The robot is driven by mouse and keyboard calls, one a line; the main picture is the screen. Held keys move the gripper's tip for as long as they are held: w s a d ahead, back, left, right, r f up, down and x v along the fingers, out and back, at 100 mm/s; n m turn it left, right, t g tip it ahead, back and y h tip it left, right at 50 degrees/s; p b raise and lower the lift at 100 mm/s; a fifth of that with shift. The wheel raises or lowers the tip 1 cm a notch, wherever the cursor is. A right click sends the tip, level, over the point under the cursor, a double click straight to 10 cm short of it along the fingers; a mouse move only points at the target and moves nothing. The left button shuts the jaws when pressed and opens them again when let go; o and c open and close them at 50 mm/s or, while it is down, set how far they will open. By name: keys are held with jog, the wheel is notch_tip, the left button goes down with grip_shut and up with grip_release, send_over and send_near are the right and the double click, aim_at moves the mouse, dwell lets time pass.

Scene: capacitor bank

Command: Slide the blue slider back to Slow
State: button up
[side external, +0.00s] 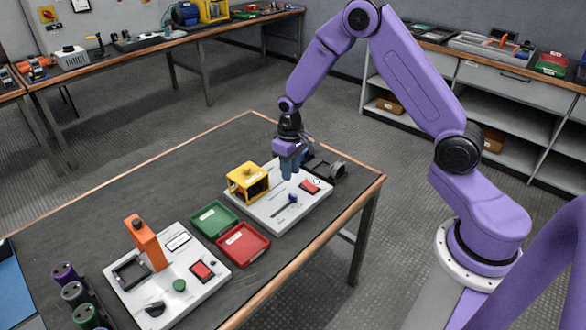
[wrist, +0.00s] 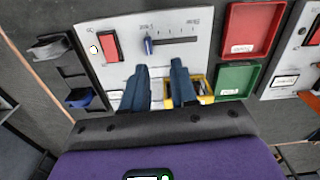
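The blue slider (side external: 293,199) sits on the white panel (side external: 262,212) at one end of its dark slot, the end towards the red switch. In the wrist view the blue slider (wrist: 149,46) is at the left end of the slot (wrist: 180,40), which runs right past tick marks. Small labels stand above both ends, upside down; the right one seems to read Slow. My gripper (side external: 289,177) is above the panel, behind the slider. In the wrist view its two dark blue fingers (wrist: 158,68) are apart with nothing between them, and the slider lies beyond the fingertips.
A red switch (side external: 310,186) is on the same panel, near the slider. A yellow box (side external: 248,182) stands at the panel's back left. Green (side external: 213,218) and red (side external: 243,243) trays lie beside the panel. A second panel (side external: 180,280) with an orange lever is nearer the camera.

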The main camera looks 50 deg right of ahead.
aim_at(293, 195)
jog(key=shift+m, duration=0.4)
jog(key=shift+w+d+f, duration=0.2)
jog(key=shift+d+f, duration=0.2)
jog(key=shift+f, duration=1.5)
jog(key=shift+w+d+f, duration=0.25)
jog(key=shift+d+f, duration=0.15)
jog(key=shift+f, duration=1.45)
jog(key=shift+w+d+f, duration=0.2)
jog(key=shift+d+f, duration=0.2)
jog(key=shift+f, duration=1.5)
jog(key=shift+c, duration=0.3)
grip_shut()
jog(key=shift+a, duration=4.45)
jog(key=shift+o, duration=0.5)
grip_release()
